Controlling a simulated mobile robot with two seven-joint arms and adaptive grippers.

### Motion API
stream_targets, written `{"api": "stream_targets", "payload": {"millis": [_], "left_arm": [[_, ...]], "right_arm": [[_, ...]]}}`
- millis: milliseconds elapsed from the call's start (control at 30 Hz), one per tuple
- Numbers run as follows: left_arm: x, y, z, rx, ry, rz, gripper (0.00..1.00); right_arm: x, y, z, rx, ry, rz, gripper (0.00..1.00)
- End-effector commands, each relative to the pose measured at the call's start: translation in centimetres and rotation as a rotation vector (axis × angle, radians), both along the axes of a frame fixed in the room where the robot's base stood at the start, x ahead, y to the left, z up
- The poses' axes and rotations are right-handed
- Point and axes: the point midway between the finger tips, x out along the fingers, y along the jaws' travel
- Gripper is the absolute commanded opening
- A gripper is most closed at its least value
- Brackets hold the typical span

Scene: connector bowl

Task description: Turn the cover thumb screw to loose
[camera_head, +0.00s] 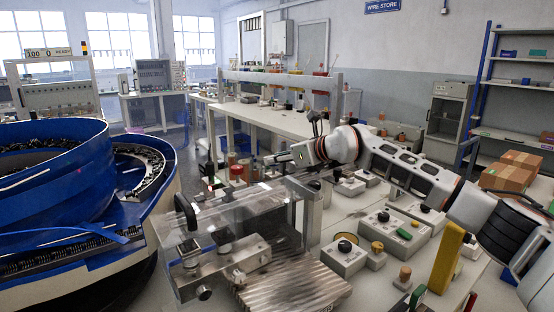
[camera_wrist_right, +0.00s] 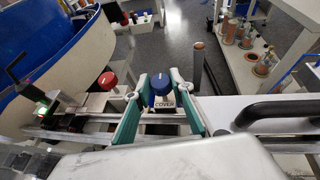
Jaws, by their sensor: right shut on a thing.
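The cover thumb screw (camera_wrist_right: 160,84) is a blue knob with a white pointer mark, above a plate labelled COVER (camera_wrist_right: 164,102), in the right wrist view. My right gripper (camera_wrist_right: 159,86) has its green fingers on either side of the knob and is shut on it. In the head view my right gripper (camera_head: 275,158) reaches in from the right, behind the clear cover (camera_head: 245,203). I cannot make out the knob there. My left gripper is in neither view.
A red knob (camera_wrist_right: 107,81) stands left of the fingers, and a black handle (camera_wrist_right: 275,112) lies to the right. A blue bowl feeder (camera_head: 60,190) fills the left of the head view. Grey control boxes (camera_head: 383,229) and a yellow block (camera_head: 446,258) stand on the bench.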

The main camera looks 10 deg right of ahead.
Motion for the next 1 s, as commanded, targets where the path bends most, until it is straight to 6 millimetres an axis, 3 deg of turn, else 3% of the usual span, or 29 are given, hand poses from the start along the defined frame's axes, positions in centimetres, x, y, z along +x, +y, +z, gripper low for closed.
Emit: {"api": "stream_targets", "payload": {"millis": [33, 67, 100, 133, 567, 767, 1000], "left_arm": [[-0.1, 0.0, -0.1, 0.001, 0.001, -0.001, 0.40], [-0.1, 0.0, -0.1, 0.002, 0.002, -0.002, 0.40], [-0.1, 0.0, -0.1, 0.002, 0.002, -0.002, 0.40], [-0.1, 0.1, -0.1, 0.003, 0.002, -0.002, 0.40], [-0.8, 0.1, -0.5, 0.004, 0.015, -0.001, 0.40], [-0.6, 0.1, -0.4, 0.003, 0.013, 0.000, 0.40], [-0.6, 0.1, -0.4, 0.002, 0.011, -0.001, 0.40]], "right_arm": [[-0.1, 0.1, -0.6, -0.002, 0.010, 0.001, 0.01], [-0.1, 0.1, -0.6, -0.002, 0.010, 0.001, 0.25], [-0.1, 0.1, -0.6, -0.002, 0.010, 0.001, 0.36], [-0.1, 0.1, -0.6, -0.002, 0.010, 0.001, 0.40], [-0.4, -0.3, 0.0, -0.002, 0.003, 0.000, 0.40], [-2.5, -1.7, 1.1, -0.002, 0.001, -0.001, 0.40], [-6.3, -4.1, 2.9, -0.002, 0.002, -0.001, 0.40]]}}
